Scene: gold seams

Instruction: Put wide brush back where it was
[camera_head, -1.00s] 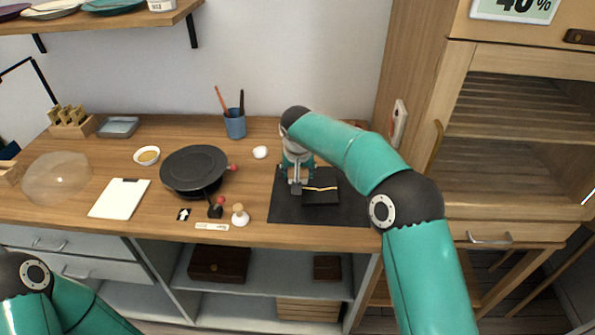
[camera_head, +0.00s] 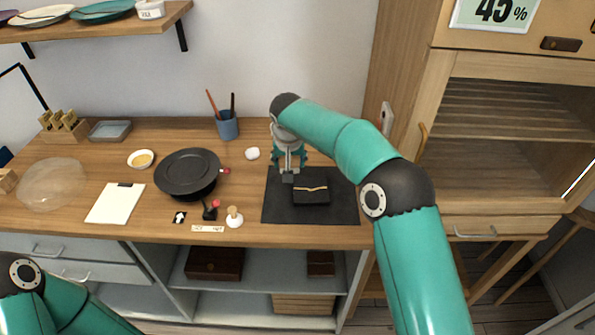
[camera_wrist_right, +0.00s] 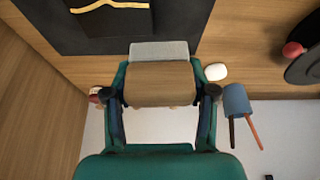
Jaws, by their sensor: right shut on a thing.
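The wide brush has a broad tan wooden body (camera_wrist_right: 160,85) and a pale grey end (camera_wrist_right: 160,50). My right gripper (camera_head: 288,158) is shut on it, a finger on each side in the right wrist view. In the head view the brush's grey end (camera_head: 288,177) shows below the gripper, at the back left of a black box with a gold seam (camera_head: 311,198). The box lies on a dark mat (camera_head: 345,212). I cannot tell whether the brush touches the mat. My left gripper is out of view; only part of that arm shows.
A blue cup (camera_head: 228,127) with two thin brushes and a white lump (camera_head: 252,154) stand left of my right arm. A black round turntable (camera_head: 188,172), a gold-filled dish (camera_head: 141,159) and a white-based stamp (camera_head: 234,218) are further left. A cabinet (camera_head: 500,150) stands right.

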